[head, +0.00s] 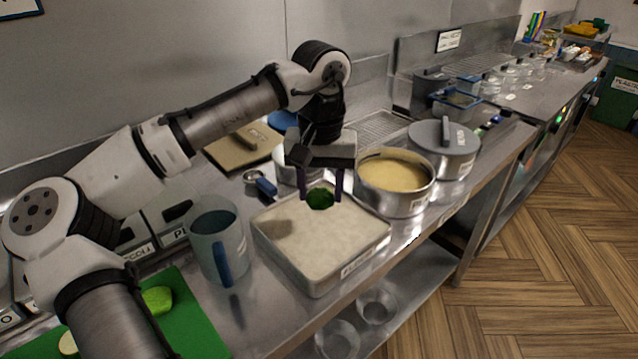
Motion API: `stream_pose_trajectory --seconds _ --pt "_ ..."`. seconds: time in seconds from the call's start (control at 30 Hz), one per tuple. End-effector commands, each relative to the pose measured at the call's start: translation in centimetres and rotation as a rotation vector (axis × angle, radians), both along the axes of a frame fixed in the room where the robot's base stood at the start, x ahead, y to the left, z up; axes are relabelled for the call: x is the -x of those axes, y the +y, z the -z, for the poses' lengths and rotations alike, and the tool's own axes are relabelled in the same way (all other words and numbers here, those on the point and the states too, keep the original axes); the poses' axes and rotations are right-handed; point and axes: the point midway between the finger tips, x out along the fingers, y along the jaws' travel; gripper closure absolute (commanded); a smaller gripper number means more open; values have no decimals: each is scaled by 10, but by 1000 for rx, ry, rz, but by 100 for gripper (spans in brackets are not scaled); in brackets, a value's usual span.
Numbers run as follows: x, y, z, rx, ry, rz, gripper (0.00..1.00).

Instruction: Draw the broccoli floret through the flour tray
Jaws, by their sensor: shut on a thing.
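The flour tray (330,281) is a light rectangular tray filled with pale flour, standing on the steel counter. My gripper (320,194) points down over the back part of the tray. It is shut on the dark green broccoli floret (320,200). The floret sits between the two fingers, at or just above the flour; I cannot tell whether it touches. The flour surface looks mostly even.
A grey jug (217,245) with a blue handle stands close left of the tray. A pot of yellowish batter (396,178) stands close right, with a lidded pot (444,148) beyond. A green board (185,311) lies at front left. A brown board (240,148) lies behind.

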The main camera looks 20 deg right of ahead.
Motion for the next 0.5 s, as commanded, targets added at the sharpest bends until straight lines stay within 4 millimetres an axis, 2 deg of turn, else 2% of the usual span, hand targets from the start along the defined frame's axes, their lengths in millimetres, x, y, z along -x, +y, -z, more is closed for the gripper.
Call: stream_pose_trajectory --seconds 0.03,0.5 --pt "0 0 10 -2 -1 -1 67" --pt "0 0 61 1 3 1 67"
